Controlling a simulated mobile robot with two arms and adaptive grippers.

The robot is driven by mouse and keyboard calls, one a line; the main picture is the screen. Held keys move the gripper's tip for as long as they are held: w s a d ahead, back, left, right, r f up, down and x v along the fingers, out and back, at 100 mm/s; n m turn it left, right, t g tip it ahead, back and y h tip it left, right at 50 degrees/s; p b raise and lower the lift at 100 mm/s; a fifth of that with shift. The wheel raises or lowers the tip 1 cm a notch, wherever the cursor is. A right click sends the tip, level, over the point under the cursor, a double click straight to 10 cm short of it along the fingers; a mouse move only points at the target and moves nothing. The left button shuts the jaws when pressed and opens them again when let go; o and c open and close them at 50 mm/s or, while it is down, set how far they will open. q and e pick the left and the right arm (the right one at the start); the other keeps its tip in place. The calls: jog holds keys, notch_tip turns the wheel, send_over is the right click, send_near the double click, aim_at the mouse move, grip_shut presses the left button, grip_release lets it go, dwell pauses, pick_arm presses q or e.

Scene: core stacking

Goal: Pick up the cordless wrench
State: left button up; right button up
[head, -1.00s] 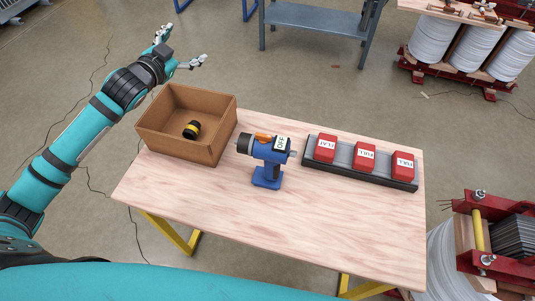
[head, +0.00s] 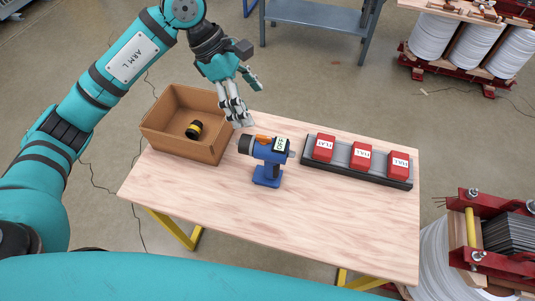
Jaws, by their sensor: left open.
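The cordless wrench (head: 268,158) is blue and black with an orange switch and a small "OFF" label. It stands upright on its base near the middle of the wooden table (head: 255,220), with its dark nose toward the left. My left gripper (head: 250,105) is open and empty, above the table's back edge, up and slightly left of the wrench in the picture. It appears apart from the wrench. My right gripper is not in view.
A cardboard box (head: 172,151) with a black and yellow part (head: 194,129) inside stands at the table's left. A dark tray (head: 400,182) with red "FLAT" and "FULL" blocks (head: 361,156) lies at the right. The front of the table is clear.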

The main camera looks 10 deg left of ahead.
aim_at(266, 138)
pick_arm(q)
jog(key=shift+y, duration=0.5)
jog(key=p+x, duration=0.1)
jog(key=x, duration=0.3)
jog(key=p+x, duration=0.1)
jog(key=x, duration=0.3)
jog(key=a+p+x, duration=0.1)
jog(key=p+x, duration=0.1)
jog(key=x, duration=0.2)
jog(key=shift+w+f, duration=0.1)
jog(key=shift+f, duration=0.05)
jog(key=p+x, duration=0.2)
jog(key=x, duration=0.3)
jog(key=shift+w, duration=0.2)
jog(key=shift+f, duration=0.15)
jog(key=c, duration=1.7)
